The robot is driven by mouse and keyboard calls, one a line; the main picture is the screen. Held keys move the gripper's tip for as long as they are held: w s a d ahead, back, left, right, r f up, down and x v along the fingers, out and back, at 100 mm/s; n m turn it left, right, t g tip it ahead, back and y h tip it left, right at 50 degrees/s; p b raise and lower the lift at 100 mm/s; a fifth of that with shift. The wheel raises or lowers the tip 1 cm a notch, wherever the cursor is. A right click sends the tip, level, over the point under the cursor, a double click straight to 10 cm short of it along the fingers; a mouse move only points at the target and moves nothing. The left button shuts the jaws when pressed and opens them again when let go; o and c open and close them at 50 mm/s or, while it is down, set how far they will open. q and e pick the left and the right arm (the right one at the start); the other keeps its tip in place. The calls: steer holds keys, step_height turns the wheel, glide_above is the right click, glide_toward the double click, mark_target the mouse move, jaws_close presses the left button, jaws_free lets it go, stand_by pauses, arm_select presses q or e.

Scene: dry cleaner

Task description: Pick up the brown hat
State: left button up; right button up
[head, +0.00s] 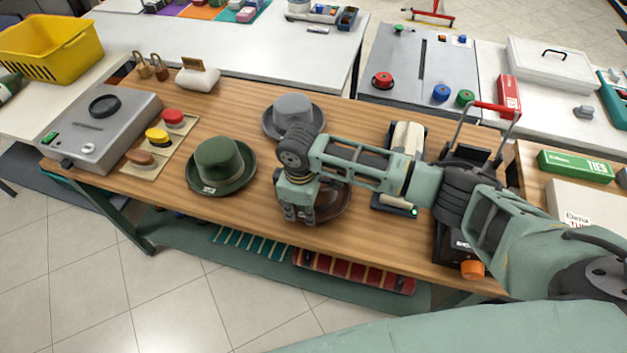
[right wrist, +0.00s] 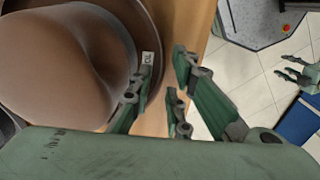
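The brown hat (head: 336,203) lies on the wooden table in the head view, largely hidden behind my right gripper (head: 300,217). In the right wrist view the brown hat (right wrist: 60,60) fills the left side, with a small white tag on its brim. My right gripper (right wrist: 158,92) is open at the brim's edge. One finger is over the brim by the tag and the others are beyond its edge; I cannot tell whether they touch it. My left gripper (right wrist: 296,76) shows small at the right of the wrist view, apart from the hat, its fingers spread.
A green hat (head: 220,164) sits left of the gripper and a grey hat (head: 292,114) behind it. A cream device (head: 404,150) stands to the right. A grey box with a black knob (head: 104,106) is at the table's left end.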

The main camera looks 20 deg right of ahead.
steer(key=shift+f, duration=1)
jaws_close()
steer(key=shift+r, duration=0.1)
